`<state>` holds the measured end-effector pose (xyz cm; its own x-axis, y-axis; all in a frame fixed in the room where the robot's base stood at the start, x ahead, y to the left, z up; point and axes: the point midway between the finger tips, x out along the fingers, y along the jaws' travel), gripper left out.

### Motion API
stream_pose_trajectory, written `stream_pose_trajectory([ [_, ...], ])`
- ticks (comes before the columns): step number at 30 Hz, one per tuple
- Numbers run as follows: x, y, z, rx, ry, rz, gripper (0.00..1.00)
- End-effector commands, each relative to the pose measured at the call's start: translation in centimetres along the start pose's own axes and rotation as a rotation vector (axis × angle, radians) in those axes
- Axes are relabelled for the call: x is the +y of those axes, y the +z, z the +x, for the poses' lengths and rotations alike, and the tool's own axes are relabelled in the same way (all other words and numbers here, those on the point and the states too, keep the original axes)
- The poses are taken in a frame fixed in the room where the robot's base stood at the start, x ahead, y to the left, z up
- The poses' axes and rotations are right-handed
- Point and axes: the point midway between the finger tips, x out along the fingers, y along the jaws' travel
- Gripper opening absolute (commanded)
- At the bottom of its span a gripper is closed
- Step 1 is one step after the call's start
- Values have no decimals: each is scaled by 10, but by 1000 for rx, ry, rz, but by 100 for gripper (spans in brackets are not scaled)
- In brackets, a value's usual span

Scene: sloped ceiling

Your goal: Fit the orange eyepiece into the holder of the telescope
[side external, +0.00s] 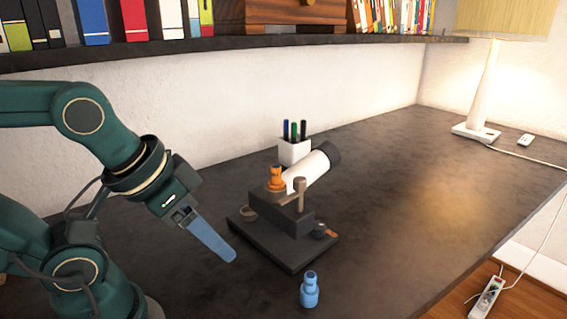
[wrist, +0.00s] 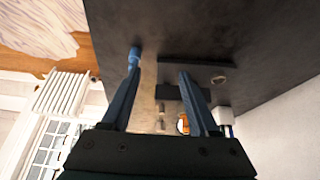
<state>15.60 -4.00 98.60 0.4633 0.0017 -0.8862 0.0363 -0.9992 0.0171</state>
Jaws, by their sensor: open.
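The white telescope (side external: 308,170) with a dark front end is mounted on a black stand (side external: 285,247). The orange eyepiece (side external: 276,178) stands upright at the telescope's near end; I cannot tell how deep it sits. A patch of orange (wrist: 183,125) shows between my fingers in the wrist view, partly hidden by the right finger. A blue eyepiece (side external: 310,290) stands upright on the table in front of the stand; it also shows by my left fingertip in the wrist view (wrist: 134,54). My gripper (side external: 231,256) is open and empty, left of the stand, pointing down to the right.
A white pen cup (side external: 294,152) with several pens stands behind the telescope. A shelf (side external: 230,43) with books overhangs the back wall. A lamp (side external: 484,95) stands at the far right. The tabletop right of the stand is clear to its edge.

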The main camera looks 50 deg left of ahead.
Motion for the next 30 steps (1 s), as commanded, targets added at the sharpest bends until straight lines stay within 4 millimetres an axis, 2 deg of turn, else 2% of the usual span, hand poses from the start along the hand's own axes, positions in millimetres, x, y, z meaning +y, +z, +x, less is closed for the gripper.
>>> stream_pose_trajectory([
  [5, -8, -28, -18, 23, -41, -164, 61],
  [9, -20, -64, -29, 17, -97, -319, 61],
  [13, -32, -101, -31, 9, -160, -460, 61],
  [18, -49, -144, -19, -4, -245, -614, 61],
  [21, -57, -162, -7, -16, -285, -665, 61],
  [25, -63, -174, 11, -38, -317, -677, 61],
  [30, -65, -172, 27, -77, -332, -672, 61],
])
